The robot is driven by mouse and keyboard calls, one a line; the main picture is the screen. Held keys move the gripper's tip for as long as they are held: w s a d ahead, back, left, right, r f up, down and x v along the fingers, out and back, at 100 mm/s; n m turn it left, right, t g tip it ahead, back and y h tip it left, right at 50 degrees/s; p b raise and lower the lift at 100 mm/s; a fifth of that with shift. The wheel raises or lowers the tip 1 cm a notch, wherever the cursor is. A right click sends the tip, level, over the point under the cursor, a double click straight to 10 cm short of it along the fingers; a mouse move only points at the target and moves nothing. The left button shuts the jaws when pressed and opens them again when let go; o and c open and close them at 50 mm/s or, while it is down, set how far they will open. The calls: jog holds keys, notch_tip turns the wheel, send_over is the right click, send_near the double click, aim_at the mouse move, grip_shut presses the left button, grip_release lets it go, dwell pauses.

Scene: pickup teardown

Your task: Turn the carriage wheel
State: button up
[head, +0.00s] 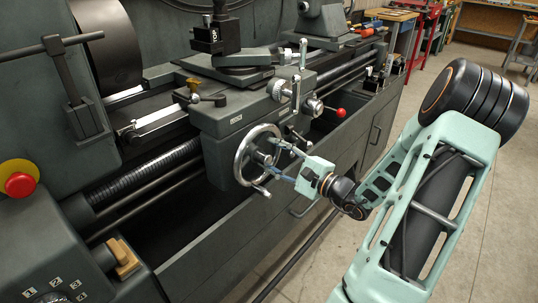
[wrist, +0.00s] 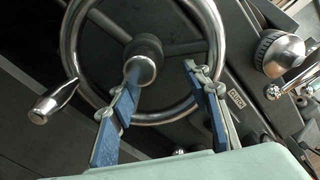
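The carriage wheel is a shiny metal handwheel with a dark spoked centre on the front of the lathe carriage; its rim (head: 238,160) shows in the head view and its rim (wrist: 68,48) fills the upper wrist view. Its crank handle (wrist: 52,100) sticks out at the left in the wrist view and low on the wheel in the head view. My gripper (head: 276,160) is at the wheel's right side. In the wrist view my gripper (wrist: 160,72) has its blue fingers apart, one before the hub, the other over the lower right rim. Contact cannot be told.
A silver knob (wrist: 279,54) and lever sit right of the wheel in the wrist view. A red-knobbed lever (head: 340,113) stands out right of the carriage. The threaded lead screw (head: 150,172) runs left. A red stop button (head: 20,184) is far left. Open floor lies right.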

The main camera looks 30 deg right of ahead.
jog(key=v, duration=1.1)
jog(key=shift+s+p, duration=0.3)
jog(key=shift+s, duration=0.05)
dwell(0.4)
jog(key=shift+f, duration=0.1)
jog(key=v, duration=1.2)
jog(key=shift+d, duration=0.1)
